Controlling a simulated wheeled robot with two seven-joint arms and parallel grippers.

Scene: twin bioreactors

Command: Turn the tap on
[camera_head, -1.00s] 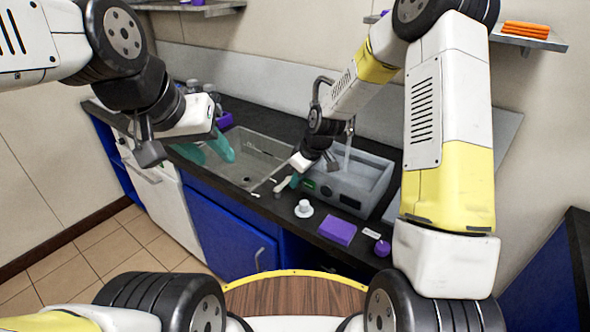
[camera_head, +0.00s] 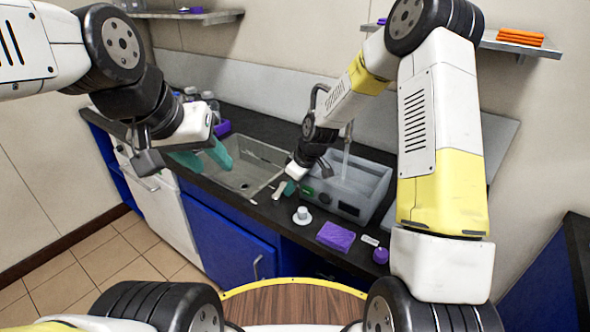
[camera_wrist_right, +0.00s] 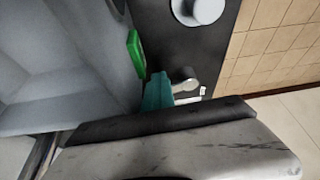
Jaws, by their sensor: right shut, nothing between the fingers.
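A grey curved tap neck (camera_head: 315,95) rises behind the counter, partly hidden by my right arm. A pale streak like running water (camera_head: 346,163) hangs below its spout into a grey basin unit (camera_head: 368,185). A small pale lever (camera_head: 279,190) stands on the counter in front of the unit; the right wrist view shows a metal lever (camera_wrist_right: 186,83). My right gripper (camera_head: 290,187) is shut and empty, its teal fingertips (camera_wrist_right: 158,92) close beside the lever; contact is unclear.
A sunken sink (camera_head: 245,175) lies left of the basin unit. A white knobbed piece (camera_head: 302,214), a purple box (camera_head: 336,236) and a purple round item (camera_head: 381,253) sit near the counter's front edge. Bottles (camera_head: 208,98) stand at the back left.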

